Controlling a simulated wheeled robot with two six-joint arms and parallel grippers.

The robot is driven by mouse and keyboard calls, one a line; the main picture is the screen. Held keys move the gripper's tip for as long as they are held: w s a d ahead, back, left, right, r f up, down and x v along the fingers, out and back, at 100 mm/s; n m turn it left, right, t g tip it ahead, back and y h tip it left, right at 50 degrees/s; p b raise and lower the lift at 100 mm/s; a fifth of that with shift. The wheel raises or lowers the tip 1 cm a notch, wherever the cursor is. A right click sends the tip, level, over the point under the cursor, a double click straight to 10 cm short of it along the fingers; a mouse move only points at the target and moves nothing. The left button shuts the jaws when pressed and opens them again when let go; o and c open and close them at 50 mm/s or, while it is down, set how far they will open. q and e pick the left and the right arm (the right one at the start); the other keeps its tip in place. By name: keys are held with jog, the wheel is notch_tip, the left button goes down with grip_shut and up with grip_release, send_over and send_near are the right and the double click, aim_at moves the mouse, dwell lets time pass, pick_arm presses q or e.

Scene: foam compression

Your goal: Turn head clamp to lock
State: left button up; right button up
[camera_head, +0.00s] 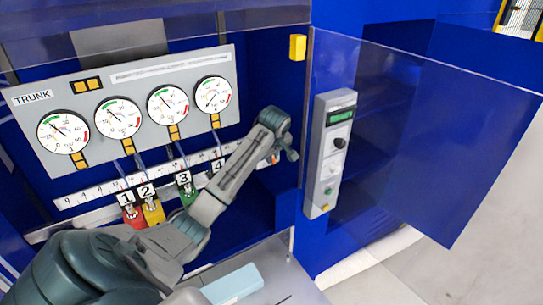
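I cannot make out for certain which part is the head clamp. A row of numbered fittings runs below the gauges: red 1 (134,216), yellow 2 (153,211), green 3 (188,193), and 4, partly hidden by my arm. My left arm reaches from the lower left across this row. The end of my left arm, with the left gripper (290,153), is right of fitting 4 and left of the grey control box. Its fingers are too small and dark to tell open from shut. I see nothing held. My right gripper is not in view.
A grey panel marked TRUNK (150,78) carries several round gauges. The control box (331,150) has a green display and knobs. A transparent blue door (430,130) stands open at the right. A light blue block (232,284) lies on a metal surface (275,265) below.

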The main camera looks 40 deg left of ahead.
pick_arm(q)
grip_shut()
jog(key=t, duration=0.1)
jog(key=t+b, duration=0.1)
jog(key=shift+s+f+n+t+h, duration=0.2)
jog(key=shift+n+t+h, duration=0.1)
jog(key=shift+t, duration=0.1)
jog(key=shift+n+t+h+b, duration=0.35)
jog(key=shift+t+b, duration=0.5)
jog(key=shift+t, duration=0.85)
jog(key=o, duration=0.7)
grip_release()
jog(key=shift+r, duration=0.1)
jog(key=shift+s, duration=0.15)
